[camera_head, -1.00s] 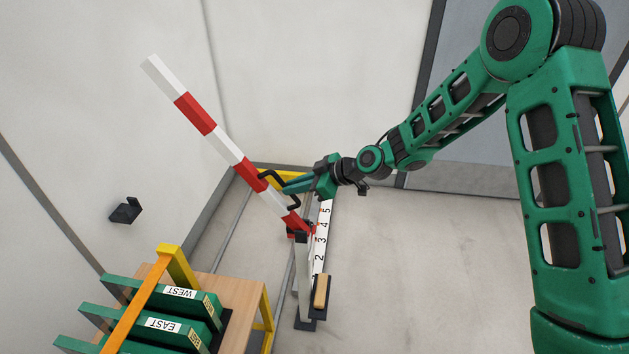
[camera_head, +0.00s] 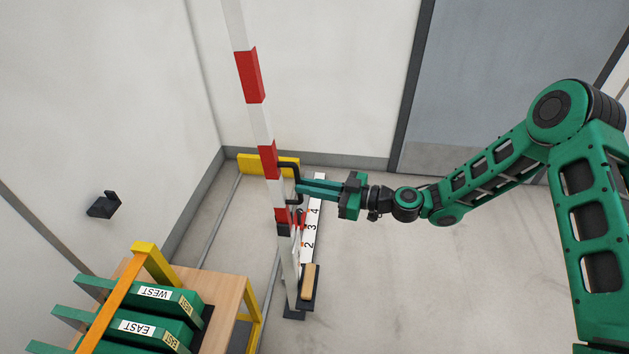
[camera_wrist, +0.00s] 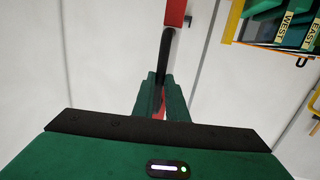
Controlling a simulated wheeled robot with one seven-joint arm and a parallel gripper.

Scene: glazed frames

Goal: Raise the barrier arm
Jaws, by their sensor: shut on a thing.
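The red-and-white barrier arm (camera_head: 262,127) stands close to upright in the head view, leaning slightly left. Its top runs out of the picture. A black handle (camera_head: 292,175) sticks out from its right side. My gripper (camera_head: 302,187) comes from the right and is shut on this handle. In the wrist view, the dark handle (camera_wrist: 167,50) runs between my fingers (camera_wrist: 160,92), with a red part of the barrier arm (camera_wrist: 175,13) above. The barrier's post (camera_head: 290,270) stands below, by a numbered white board (camera_head: 312,228).
A wooden table (camera_head: 222,295) at lower left bears green blocks labelled WEST (camera_head: 158,295) and EAST (camera_head: 140,327) under a yellow-orange frame. A black bracket (camera_head: 104,205) is on the left wall. A yellow block (camera_head: 250,162) stands behind the barrier. Floor to the right is clear.

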